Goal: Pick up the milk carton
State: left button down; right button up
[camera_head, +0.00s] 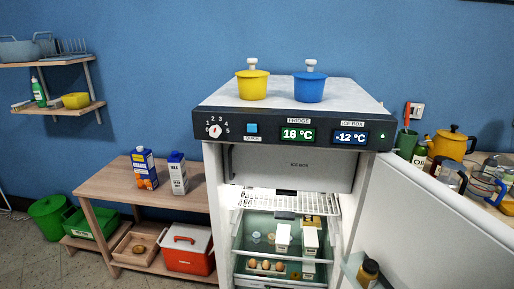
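A white carton with a dark blue top (178,174), which looks like the milk carton, stands upright on the wooden side table (111,185) left of the fridge. The lettering on it is too small to read surely. A blue and orange carton (146,168) stands upright just to its left. Neither of my grippers is in view.
The fridge (296,122) stands open, its door (432,228) swung right; eggs (265,265) and small white box-like items (283,238) are inside. A yellow pot (252,86) and blue pot (309,88) sit on top. A red cooler (187,248) is below the side table's top.

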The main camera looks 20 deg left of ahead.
aim_at(176, 163)
jog(key=u, duration=1.35)
jog(key=i+z, duration=0.2)
jog(key=z, duration=0.15)
jog(key=i+j+z, duration=0.15)
jog(key=z, duration=0.2)
jog(key=i+j+z, duration=0.15)
jog(key=z, duration=0.2)
jog(key=i+j, duration=0.2)
jog(key=i+j+z, duration=0.15)
jog(key=j, duration=0.3)
jog(key=i+j, duration=0.3)
jog(key=i+j+z, duration=0.1)
jog(key=j, duration=0.25)
jog(key=i, duration=0.1)
